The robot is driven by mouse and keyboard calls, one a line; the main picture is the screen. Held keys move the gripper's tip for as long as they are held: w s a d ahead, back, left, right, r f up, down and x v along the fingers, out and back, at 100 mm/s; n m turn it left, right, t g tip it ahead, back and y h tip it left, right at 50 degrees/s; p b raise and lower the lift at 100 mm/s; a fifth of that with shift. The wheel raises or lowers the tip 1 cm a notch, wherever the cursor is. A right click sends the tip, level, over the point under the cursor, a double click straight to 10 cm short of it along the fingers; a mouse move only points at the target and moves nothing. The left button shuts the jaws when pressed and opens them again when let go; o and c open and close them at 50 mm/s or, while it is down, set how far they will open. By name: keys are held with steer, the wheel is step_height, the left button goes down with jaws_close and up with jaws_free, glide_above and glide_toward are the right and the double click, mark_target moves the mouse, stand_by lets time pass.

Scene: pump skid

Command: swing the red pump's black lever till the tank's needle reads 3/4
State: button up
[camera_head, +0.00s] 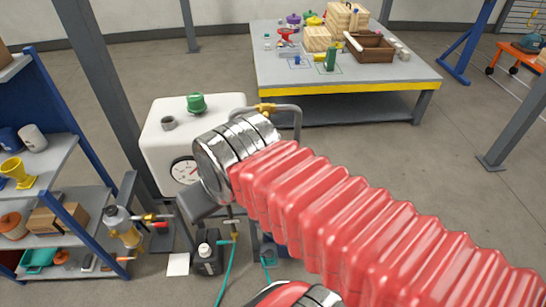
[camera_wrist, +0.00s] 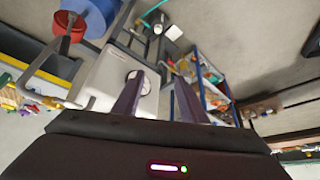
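The white tank (camera_head: 200,115) stands left of centre with a green cap on top. Its round gauge (camera_head: 184,170) is partly hidden by my arm, and its needle is too small to read. In the wrist view the tank (camera_wrist: 100,75) and its gauge (camera_wrist: 138,82) show tilted beyond my fingers. A red and blue rounded body (camera_wrist: 70,26) shows at the top left there; I cannot tell whether it is the pump. I cannot make out the black lever.
A blue shelf (camera_head: 72,160) with several items stands at left.

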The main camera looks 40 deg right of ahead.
steer(key=w+d+f+m+g+h, duration=0.15)
steer(key=d+f, duration=0.45)
steer(key=d, duration=0.6)
steer(key=s+d+f+m+g+h, duration=0.15)
steer(key=d+f, duration=0.35)
steer(key=d, duration=0.7)
steer(key=w+d+f+m+g+h, duration=0.15)
steer(key=d+f, duration=0.45)
steer(key=d, duration=0.6)
steer(key=w+d+f+n+t, duration=0.1)
steer(key=d+f+n+t, duration=0.4)
steer(key=d+f, duration=0.85)
steer(key=w+a+r+n+t+y, duration=0.3)
steer(key=a+r+n+t+y, duration=0.3)
steer(key=a+r+t+y, duration=0.3)
steer(key=a+t+y, duration=0.1)
steer(key=a+y, duration=0.1)
steer(key=a, duration=0.2)
steer(key=shift+a+r, duration=0.2)
steer(key=shift+w+t+y, duration=0.2)
steer(key=shift+t+y, duration=0.05)
